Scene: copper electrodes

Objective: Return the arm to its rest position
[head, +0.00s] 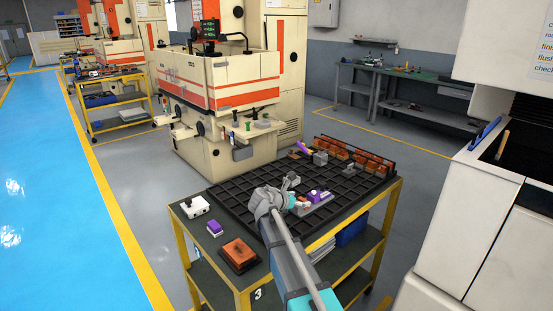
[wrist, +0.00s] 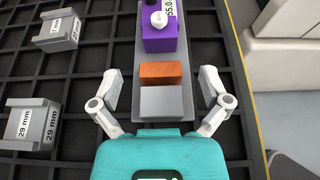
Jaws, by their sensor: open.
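My gripper (wrist: 160,88) is open, its two fingers spread wide in the wrist view. Between and beyond them, a copper block (wrist: 162,75) and a grey block (wrist: 166,102) sit end to end on a long grey holder (wrist: 210,60). The fingers show gaps on both sides of these blocks and hold nothing. A purple block (wrist: 159,39) with a white knob and a number label sits farther up the holder. In the head view my arm reaches over the cart, and my gripper (head: 289,186) is low above the black gridded tray (head: 243,196), partly hidden by my wrist.
Grey blocks marked 29 mm (wrist: 32,124) and 27 (wrist: 56,30) lie left of my gripper. A rack of copper electrodes (head: 355,157) stands at the tray's back. A white machine (head: 470,205) stands right.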

